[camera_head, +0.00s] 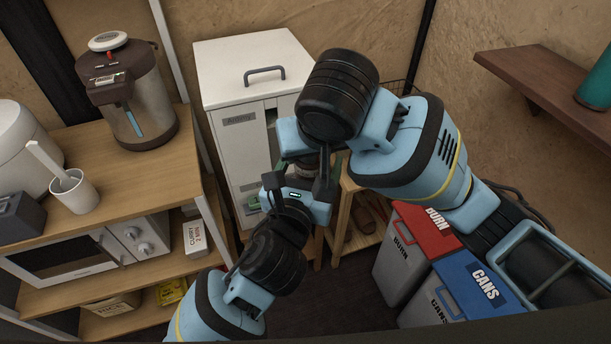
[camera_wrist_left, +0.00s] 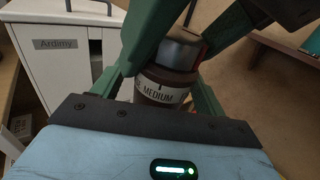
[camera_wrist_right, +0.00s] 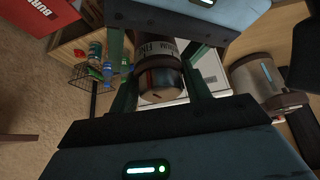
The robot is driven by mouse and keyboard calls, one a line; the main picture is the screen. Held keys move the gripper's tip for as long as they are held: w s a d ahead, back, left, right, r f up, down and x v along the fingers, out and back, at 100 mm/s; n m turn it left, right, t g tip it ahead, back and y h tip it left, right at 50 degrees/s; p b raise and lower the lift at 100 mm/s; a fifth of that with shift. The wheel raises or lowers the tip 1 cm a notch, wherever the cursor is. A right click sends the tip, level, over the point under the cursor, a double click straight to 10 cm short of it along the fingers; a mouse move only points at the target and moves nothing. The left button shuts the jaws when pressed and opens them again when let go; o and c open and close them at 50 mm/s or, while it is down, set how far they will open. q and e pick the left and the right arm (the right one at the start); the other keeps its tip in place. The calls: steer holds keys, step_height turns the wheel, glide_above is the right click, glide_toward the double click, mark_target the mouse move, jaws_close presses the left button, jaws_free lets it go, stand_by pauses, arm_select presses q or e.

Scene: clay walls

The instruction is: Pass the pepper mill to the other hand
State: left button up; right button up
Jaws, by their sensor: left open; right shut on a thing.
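The pepper mill is dark, with a pale lettered band and a shiny metal end. Only a small part of the mill (camera_head: 306,169) shows in the head view, between my two grippers. My right gripper (camera_wrist_right: 160,88) is shut on the mill (camera_wrist_right: 158,78), its green fingers on both sides near the metal end. My left gripper (camera_wrist_left: 160,92) is open, with its fingers on either side of the mill (camera_wrist_left: 163,88) around the "MEDIUM" band. Whether the left fingers touch it, I cannot tell. My wrists hide much of the grippers in the head view.
A white cabinet (camera_head: 226,73) stands behind the grippers. A wooden shelf unit (camera_head: 68,158) with an urn (camera_head: 130,105) and a cup (camera_head: 73,190) is at left. Red-lidded (camera_head: 428,228) and blue-lidded (camera_head: 470,284) bins stand low at right, under a wall shelf (camera_head: 536,76).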

arm_select(q)
steer(key=shift+w+d, duration=0.1)
steer(key=shift+w, duration=0.1)
steer(key=c, duration=1.1)
steer(key=shift+c, duration=0.3)
arm_select(e)
steer(key=o, duration=1.4)
steer(key=shift+o, duration=0.2)
steer(key=shift+r, duration=0.15)
steer(key=v, duration=1.1)
steer(key=shift+s+r, duration=0.25)
steer(key=shift+s, duration=0.05)
